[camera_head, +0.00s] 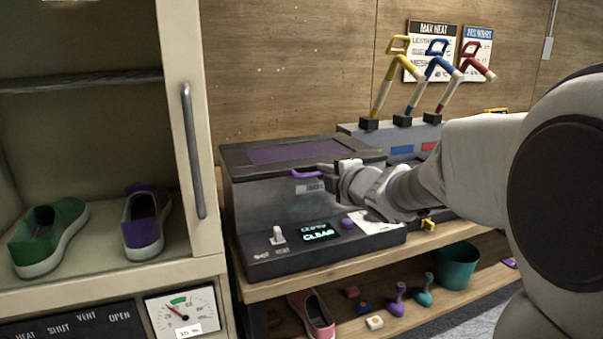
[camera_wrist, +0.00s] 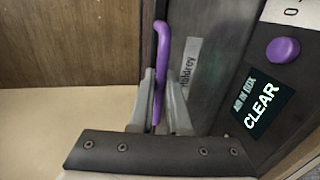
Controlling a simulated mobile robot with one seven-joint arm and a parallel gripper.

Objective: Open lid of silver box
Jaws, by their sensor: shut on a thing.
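The silver box (camera_head: 262,208) stands on the bench in the head view, with its dark-rimmed, purple-paned lid (camera_head: 290,150) lying flat on top. A purple handle (camera_head: 305,174) sits at the lid's front edge. My gripper (camera_head: 334,174) reaches in from the right to the handle. In the wrist view, the two fingers of my gripper (camera_wrist: 160,105) are closed around the purple handle (camera_wrist: 163,45), one on each side. The arm and gripper hide the right part of the box front. A display (camera_wrist: 264,105) on the front panel reads "CLEAR".
A cream cabinet (camera_head: 195,120) with a vertical bar handle and sneakers inside stands close on the left. A grey unit (camera_head: 350,130) with yellow, blue and red levers is behind. A pink shoe (camera_head: 313,312) and a teal bucket (camera_head: 457,266) are on the lower shelf.

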